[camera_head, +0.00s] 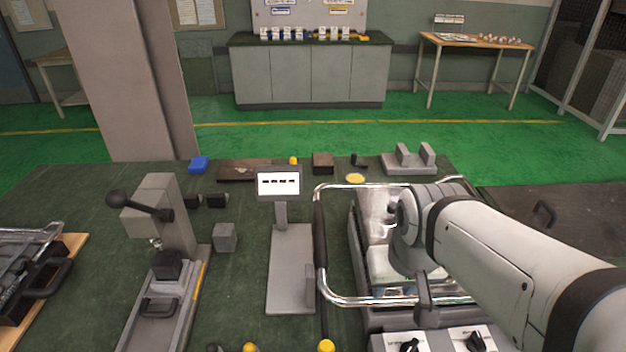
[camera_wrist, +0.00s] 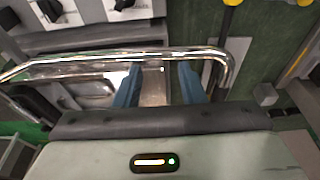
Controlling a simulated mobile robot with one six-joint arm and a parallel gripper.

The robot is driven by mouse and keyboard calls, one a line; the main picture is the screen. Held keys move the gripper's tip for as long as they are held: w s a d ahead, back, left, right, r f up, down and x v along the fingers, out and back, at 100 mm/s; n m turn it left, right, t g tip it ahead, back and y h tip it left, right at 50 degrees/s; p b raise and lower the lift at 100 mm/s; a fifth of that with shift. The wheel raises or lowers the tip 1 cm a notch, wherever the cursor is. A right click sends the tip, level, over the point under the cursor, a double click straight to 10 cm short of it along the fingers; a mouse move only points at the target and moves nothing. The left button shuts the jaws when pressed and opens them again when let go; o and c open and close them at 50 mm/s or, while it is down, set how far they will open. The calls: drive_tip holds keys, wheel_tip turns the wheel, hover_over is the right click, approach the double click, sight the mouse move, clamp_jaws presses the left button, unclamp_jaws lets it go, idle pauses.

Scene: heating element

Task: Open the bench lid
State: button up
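A machine with a shiny chrome tube frame (camera_head: 372,302) and a black grip (camera_head: 320,238) on its left side stands on the green bench, right of the middle. A dark flat panel with a small black handle (camera_head: 544,212) lies at the far right. I cannot tell for sure which of these is the bench lid. My gripper (camera_wrist: 158,66) is open, its two blue fingers apart, with nothing between them that I can see it holding. A chrome tube (camera_wrist: 90,60) runs across the wrist view at the fingertips; contact is unclear. My arm hides the gripper in the head view.
A lever press (camera_head: 160,225) stands at the left, and a small display on a stand (camera_head: 279,183) is left of the chrome frame. A grey block (camera_head: 225,238) and a grey bracket (camera_head: 410,164) also sit on the bench. Control knobs (camera_head: 476,341) are at the front edge.

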drive_tip(key=shift+o, duration=1.4)
drive_tip(key=shift+w+a+r, duration=0.1)
drive_tip(key=shift+w+r, duration=0.15)
drive_tip(key=shift+w, duration=0.05)
drive_tip(key=g+y+p, duration=0.2)
drive_tip(key=g+p, duration=0.1)
drive_tip(key=p, duration=0.5)
hover_over(321, 231)
drive_tip(key=d, duration=0.1)
drive_tip(key=f, duration=0.4)
drive_tip(key=a+f+p, duration=0.1)
drive_tip(key=f, duration=0.1)
drive_tip(key=shift+f, duration=0.4)
drive_tip(key=shift+c, duration=0.2)
